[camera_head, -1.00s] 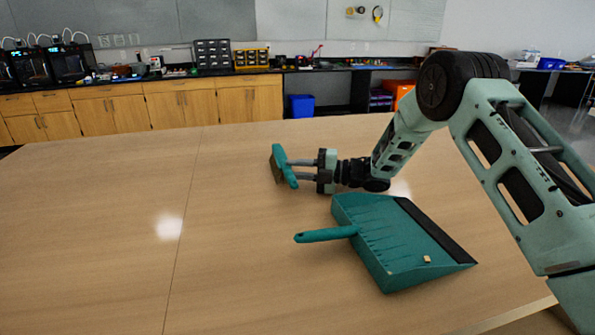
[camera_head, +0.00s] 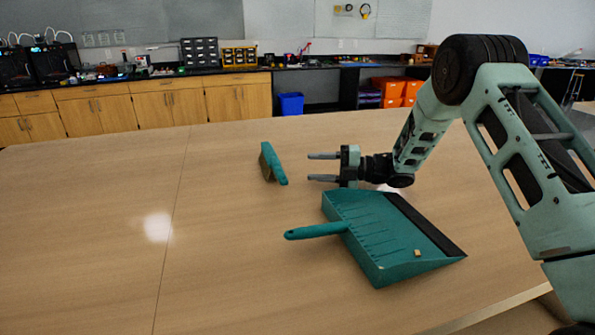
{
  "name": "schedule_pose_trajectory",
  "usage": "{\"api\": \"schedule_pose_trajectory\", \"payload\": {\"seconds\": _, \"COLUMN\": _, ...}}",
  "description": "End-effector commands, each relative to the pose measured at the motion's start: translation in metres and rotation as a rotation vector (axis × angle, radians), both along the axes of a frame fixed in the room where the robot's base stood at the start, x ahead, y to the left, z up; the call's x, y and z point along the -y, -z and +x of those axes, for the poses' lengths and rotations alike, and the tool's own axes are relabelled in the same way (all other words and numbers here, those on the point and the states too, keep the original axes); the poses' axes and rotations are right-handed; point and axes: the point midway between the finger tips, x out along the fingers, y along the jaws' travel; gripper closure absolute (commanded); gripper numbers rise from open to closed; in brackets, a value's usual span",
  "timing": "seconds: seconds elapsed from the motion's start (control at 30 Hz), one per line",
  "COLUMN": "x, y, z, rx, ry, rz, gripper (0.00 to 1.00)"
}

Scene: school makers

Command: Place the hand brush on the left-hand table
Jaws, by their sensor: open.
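The fingers point left, toward the brush.
A teal dustpan (camera_head: 385,238) lies on the same table in front of my gripper, its handle pointing left, with a small tan block (camera_head: 417,253) in it. The left part of the table is clear. Cabinets (camera_head: 170,103) and a blue bin (camera_head: 291,103) stand beyond the table.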

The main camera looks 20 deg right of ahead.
Motion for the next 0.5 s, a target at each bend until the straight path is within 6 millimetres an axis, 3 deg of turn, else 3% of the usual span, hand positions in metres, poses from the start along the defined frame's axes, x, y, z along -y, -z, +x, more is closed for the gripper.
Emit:
{"api": "schedule_pose_trajectory", "payload": {"seconds": 0.2, "x": 0.027, "y": -0.002, "z": -0.011, "rx": 0.003, "ry": 0.0, "rz": 0.002, "gripper": 0.57}}
{"api": "schedule_pose_trajectory", "payload": {"seconds": 0.5, "x": 0.034, "y": -0.003, "z": -0.014, "rx": 0.003, "ry": -0.002, "rz": 0.002, "gripper": 0.57}}
